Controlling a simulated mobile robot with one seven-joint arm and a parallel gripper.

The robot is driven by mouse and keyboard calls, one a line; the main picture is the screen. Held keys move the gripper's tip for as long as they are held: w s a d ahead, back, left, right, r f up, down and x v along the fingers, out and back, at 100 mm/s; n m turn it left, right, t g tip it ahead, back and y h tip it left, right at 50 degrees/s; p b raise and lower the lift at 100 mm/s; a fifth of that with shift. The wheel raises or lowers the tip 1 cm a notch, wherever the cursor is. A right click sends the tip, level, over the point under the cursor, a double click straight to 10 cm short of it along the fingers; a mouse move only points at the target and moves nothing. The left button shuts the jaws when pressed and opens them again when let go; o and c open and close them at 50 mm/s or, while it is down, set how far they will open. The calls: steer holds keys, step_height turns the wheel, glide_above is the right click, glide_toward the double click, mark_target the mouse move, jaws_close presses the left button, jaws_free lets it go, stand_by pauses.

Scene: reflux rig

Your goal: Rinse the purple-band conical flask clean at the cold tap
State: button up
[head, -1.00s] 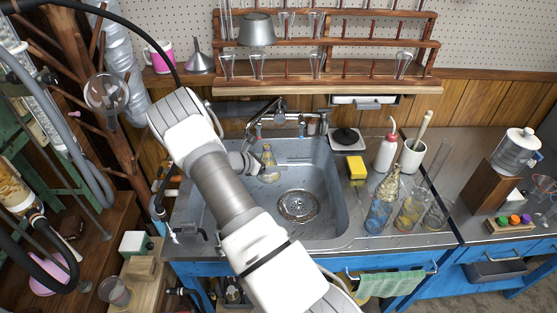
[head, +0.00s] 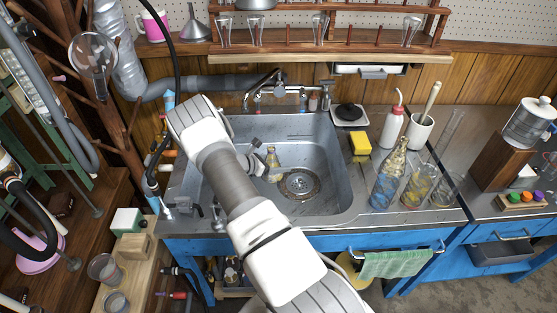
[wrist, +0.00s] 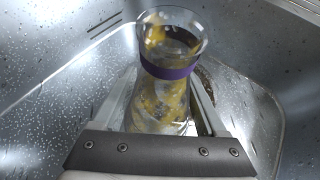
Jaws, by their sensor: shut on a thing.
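The purple-band conical flask (wrist: 166,75) is upright between the fingers of my gripper (wrist: 165,118) in the wrist view. Its glass is clear, with a purple band below the rim and yellow-brown residue on the walls. In the head view the flask (head: 272,160) shows small, low in the sink basin, with my gripper (head: 263,172) shut on it. The sink (head: 325,150) is grey metal with a round drain (head: 300,185) to the right of the flask. The tap (head: 268,90) stands at the back of the sink, behind the flask. Any water running from it cannot be made out.
A yellow sponge (head: 361,143), a wash bottle (head: 393,127) and several stained glass vessels (head: 388,180) stand right of the sink. A wooden rack with glassware (head: 330,50) hangs above the back edge. The right half of the basin is clear.

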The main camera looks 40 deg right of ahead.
step_height(320, 180, down, 6)
steer(key=b, duration=0.3)
steer(key=shift+f, duration=0.1)
steer(key=w+a+b, duration=0.1)
steer(key=w+b, duration=0.1)
steer(key=w, duration=0.1)
steer(key=w+b, duration=0.1)
steer(key=w, duration=0.2)
steer(key=w+a+b, duration=0.1)
steer(key=w+b, duration=0.1)
steer(key=w, duration=0.1)
steer(key=shift+w+a+r+b, duration=0.25)
steer(key=shift+w+a+b, duration=0.05)
steer(key=shift+w+a, duration=0.05)
steer(key=shift+f+b, duration=0.35)
steer(key=shift+b, duration=0.1)
steer(key=shift+f+b, duration=0.15)
steer(key=shift+b, duration=0.25)
steer(key=o, duration=1.5)
steer(key=shift+c, duration=0.2)
steer(key=shift+p+v, duration=0.9)
steer(key=shift+v, duration=2.9)
